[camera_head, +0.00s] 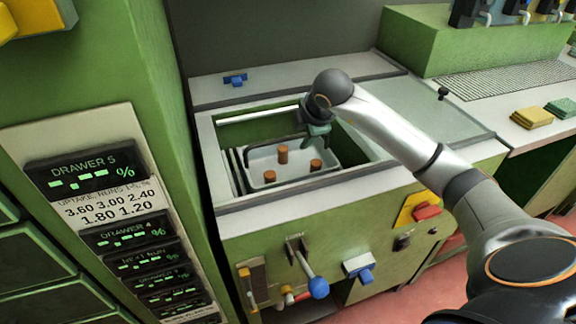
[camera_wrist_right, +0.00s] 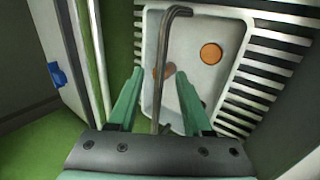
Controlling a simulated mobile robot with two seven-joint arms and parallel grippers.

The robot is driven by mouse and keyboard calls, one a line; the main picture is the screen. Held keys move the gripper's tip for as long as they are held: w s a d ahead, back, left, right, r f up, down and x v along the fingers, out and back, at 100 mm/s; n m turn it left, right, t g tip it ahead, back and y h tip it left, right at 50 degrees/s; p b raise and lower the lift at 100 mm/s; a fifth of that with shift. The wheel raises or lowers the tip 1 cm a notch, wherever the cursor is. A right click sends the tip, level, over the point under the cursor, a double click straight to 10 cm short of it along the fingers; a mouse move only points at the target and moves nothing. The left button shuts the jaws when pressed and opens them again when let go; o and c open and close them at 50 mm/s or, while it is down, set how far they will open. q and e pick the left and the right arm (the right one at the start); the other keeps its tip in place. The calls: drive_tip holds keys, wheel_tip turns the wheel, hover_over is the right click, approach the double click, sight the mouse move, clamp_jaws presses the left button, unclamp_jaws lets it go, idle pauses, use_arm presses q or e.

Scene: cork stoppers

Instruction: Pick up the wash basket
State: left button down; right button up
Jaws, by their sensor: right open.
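The wash basket (camera_head: 345,156) is a pale grey, shallow tray with a raised rim. It sits inside the open well of the wash unit and holds brown corks (camera_head: 283,155). In the right wrist view the basket (camera_wrist_right: 222,28) lies beneath my gripper, and a bent grey rod (camera_wrist_right: 160,60), apparently its handle, runs between the fingers. My right gripper (camera_head: 317,142) has green fingers and hangs over the basket's back right part. It also shows in the wrist view (camera_wrist_right: 160,74), open, with the fingers apart on either side of the rod. My left gripper is out of view.
A tall green cabinet with drawer displays (camera_head: 95,180) stands at left. Yellow and green pads (camera_head: 532,117) lie on the right counter. Levers (camera_head: 318,287) stick out in front.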

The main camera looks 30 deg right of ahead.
drive_tip(key=w+f, duration=0.2)
drive_tip(key=f, duration=0.1)
drive_tip(key=shift+w+a+f, duration=0.1)
drive_tip(key=shift+w+a, duration=0.1)
drive_tip(key=shift+a, duration=0.2)
drive_tip(key=shift+w+d+f, duration=0.1)
drive_tip(key=shift+w+f, duration=0.25)
drive_tip(key=shift+f, duration=0.1)
drive_tip(key=shift+c, duration=0.4)
clamp_jaws()
idle(0.3)
